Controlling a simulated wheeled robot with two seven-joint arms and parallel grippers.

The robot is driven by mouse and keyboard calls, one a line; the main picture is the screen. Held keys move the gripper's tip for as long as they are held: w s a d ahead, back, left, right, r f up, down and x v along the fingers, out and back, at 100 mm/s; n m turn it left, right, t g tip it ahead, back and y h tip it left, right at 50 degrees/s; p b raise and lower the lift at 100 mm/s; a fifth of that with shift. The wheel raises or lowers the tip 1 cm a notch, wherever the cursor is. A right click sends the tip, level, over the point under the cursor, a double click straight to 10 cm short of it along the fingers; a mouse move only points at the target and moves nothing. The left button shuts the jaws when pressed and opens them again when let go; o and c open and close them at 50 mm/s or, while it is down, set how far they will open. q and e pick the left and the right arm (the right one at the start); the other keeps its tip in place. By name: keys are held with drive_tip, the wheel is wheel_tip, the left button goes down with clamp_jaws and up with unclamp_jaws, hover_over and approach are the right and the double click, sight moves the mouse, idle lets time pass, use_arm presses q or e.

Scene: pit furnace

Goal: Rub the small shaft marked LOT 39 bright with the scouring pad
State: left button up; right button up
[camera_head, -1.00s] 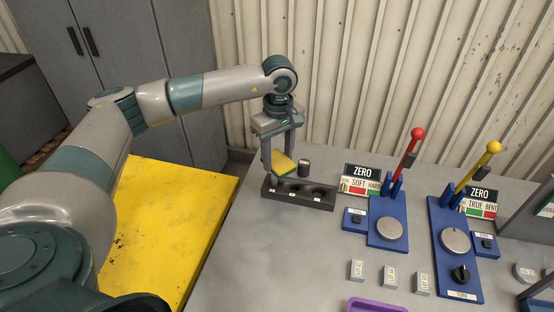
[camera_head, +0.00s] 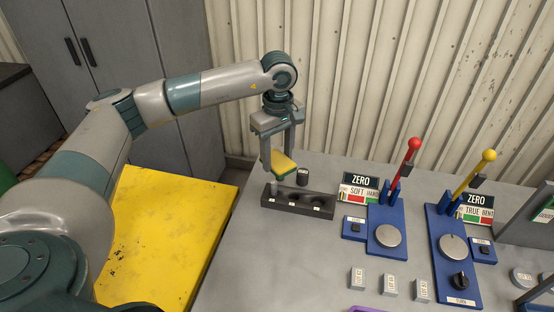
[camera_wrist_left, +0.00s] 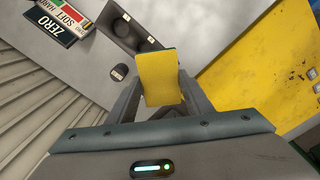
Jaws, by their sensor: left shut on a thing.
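My left gripper (camera_head: 279,163) is shut on the scouring pad (camera_head: 285,161), which is yellow on top with a green edge. It holds the pad tilted above the left end of a dark rack (camera_head: 313,207). In the left wrist view the pad (camera_wrist_left: 160,78) sits between the fingers. A small grey upright shaft (camera_head: 274,187) stands at the rack's left hole, just under the pad; I cannot read its mark, nor tell whether pad and shaft touch. The rack's other holes look empty. My right gripper is not in view.
A dark cylinder (camera_head: 302,176) stands behind the rack. To the right are two blue lever devices (camera_head: 387,239) (camera_head: 448,256) with ZERO signs. Several small labelled blocks (camera_head: 390,285) stand in front. The bench left of these is clear. A yellow surface (camera_head: 170,220) lies at the left.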

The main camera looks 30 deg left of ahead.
use_arm(q)
drive_tip(key=shift+w+a+f+b, duration=0.25)
drive_tip(key=shift+a+f+b, duration=0.5)
drive_tip(key=shift+f+b, duration=0.35)
drive_tip(key=shift+r, duration=0.1)
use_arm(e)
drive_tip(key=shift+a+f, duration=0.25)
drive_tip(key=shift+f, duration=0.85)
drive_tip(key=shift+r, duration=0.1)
